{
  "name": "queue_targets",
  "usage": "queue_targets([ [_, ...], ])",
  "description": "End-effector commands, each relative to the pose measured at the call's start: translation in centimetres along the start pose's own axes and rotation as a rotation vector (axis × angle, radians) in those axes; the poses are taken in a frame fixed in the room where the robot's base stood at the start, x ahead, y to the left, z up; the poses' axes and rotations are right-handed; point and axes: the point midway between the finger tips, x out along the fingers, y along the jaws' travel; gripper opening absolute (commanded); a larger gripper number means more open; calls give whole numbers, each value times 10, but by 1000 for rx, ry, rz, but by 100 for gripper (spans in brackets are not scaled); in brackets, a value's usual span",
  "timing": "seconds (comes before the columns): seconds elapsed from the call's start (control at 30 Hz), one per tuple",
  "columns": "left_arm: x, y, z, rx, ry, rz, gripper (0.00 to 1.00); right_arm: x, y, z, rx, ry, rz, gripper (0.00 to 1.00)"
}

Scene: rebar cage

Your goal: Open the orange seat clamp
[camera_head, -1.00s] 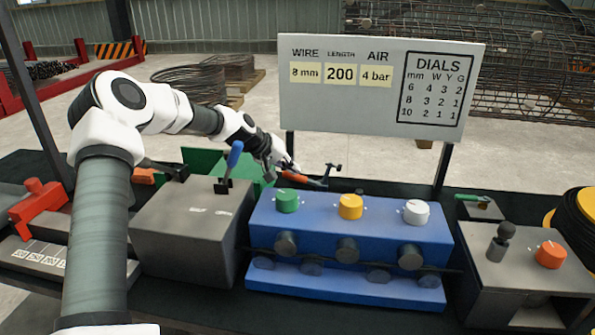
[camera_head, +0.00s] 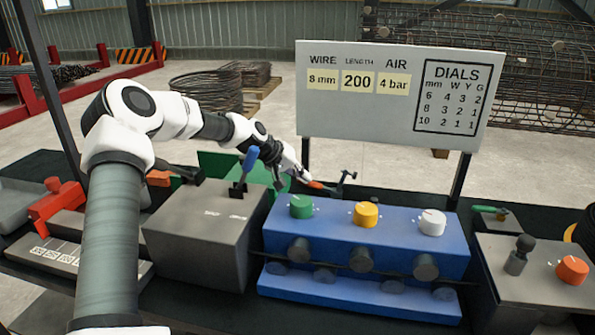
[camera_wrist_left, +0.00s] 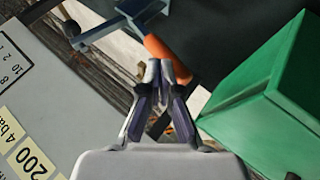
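My right gripper is not in view.
The blue box (camera_head: 400,245) with green, yellow and white dials stands in front of the clamp. A grey box (camera_head: 195,245) with a blue-handled lever (camera_head: 249,160) is to its left. A sign board (camera_head: 335,115) stands behind.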

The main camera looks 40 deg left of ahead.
Motion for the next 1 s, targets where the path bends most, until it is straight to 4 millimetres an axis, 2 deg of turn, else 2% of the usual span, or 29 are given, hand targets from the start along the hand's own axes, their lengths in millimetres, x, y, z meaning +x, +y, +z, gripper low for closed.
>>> queue_targets([
  [0.2, -39, 3, -1, 1, 6, 8, 0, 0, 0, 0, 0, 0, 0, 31],
  [0.4, -64, 3, -1, 2, 7, 5, 0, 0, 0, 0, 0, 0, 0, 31],
  [1.0, -67, 3, -1, 2, 7, 1, 0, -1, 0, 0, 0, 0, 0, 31],
])
